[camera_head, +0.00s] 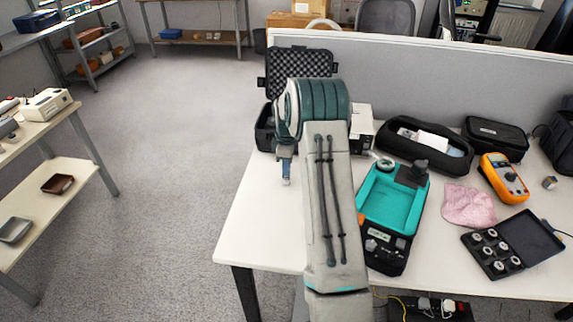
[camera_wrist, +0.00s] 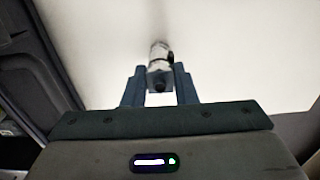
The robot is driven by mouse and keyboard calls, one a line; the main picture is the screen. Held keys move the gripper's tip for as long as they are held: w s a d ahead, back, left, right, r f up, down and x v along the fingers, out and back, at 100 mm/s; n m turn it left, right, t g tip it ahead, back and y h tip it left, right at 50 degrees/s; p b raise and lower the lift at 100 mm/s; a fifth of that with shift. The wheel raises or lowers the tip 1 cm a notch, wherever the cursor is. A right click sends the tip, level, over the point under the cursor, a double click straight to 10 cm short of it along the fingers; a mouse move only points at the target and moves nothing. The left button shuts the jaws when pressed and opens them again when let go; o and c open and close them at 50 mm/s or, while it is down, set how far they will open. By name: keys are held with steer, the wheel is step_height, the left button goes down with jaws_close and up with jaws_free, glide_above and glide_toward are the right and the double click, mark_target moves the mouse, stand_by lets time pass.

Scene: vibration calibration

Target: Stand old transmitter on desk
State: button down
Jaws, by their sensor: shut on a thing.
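The old transmitter (camera_wrist: 160,55) is a small silver cylinder with a hex base and a dark connector end toward me. My gripper (camera_wrist: 159,88) is shut on it, one finger on each side of the hex part. In the head view my gripper (camera_head: 286,168) points down over the left part of the white desk (camera_head: 250,222), and the transmitter's pale lower end (camera_head: 286,182) shows below the fingers. I cannot tell whether that end touches the desk. My arm hides part of the desk behind it.
An open black foam-lined case (camera_head: 300,63) stands behind my gripper. Right of my arm are a teal-topped calibrator (camera_head: 390,205), a pink cloth (camera_head: 468,205), an orange multimeter (camera_head: 503,177) and a black box of round parts (camera_head: 515,243). The desk's left front is clear.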

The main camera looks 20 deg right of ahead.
steer(key=c, duration=1.2)
jaws_free()
steer(key=shift+o, duration=0.2)
